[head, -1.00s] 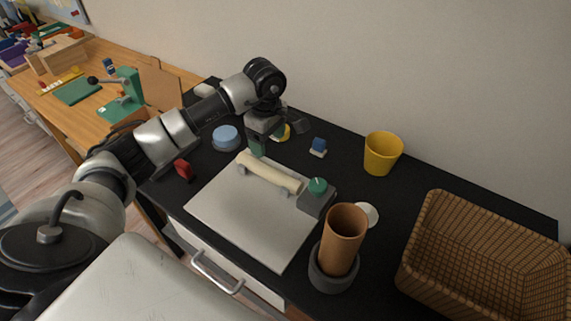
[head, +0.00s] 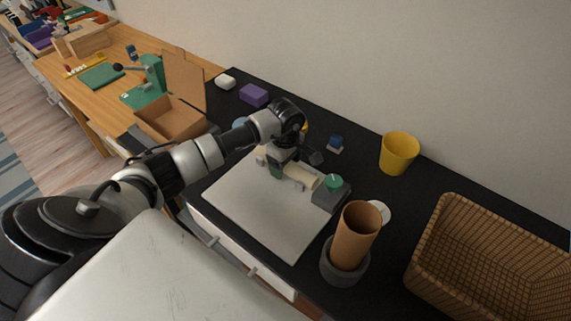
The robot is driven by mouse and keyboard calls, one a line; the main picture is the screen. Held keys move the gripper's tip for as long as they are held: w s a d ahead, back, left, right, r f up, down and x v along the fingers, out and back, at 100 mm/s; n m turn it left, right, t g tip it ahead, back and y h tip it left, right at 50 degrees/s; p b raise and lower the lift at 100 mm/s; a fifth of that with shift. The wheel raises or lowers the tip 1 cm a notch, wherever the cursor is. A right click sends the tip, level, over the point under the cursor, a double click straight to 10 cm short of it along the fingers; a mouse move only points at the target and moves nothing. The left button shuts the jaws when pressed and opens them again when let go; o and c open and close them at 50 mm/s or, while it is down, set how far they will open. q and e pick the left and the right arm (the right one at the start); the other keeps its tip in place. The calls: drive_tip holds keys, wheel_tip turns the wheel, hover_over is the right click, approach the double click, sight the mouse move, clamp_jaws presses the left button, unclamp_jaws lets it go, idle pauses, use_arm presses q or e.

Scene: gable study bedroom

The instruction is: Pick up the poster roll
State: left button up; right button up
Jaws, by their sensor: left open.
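The poster roll (head: 301,177) is a cream cylinder lying over the white board on the black desk. Its right end shows clearly, and my left gripper hides part of its middle and left. My left gripper (head: 277,171) points down at the roll, with a greenish-grey finger in front of it. The jaws are open; I cannot tell whether they touch the roll. My right gripper is not in view.
A grey block with a green knob (head: 333,182) stands close by the roll's right end. A brown tube (head: 357,235) stands in a dark round holder. A yellow cup (head: 398,153) and wicker basket (head: 424,246) are to the right. The board's front is clear.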

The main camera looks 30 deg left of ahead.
use_arm(q)
drive_tip(key=c, duration=1.1)
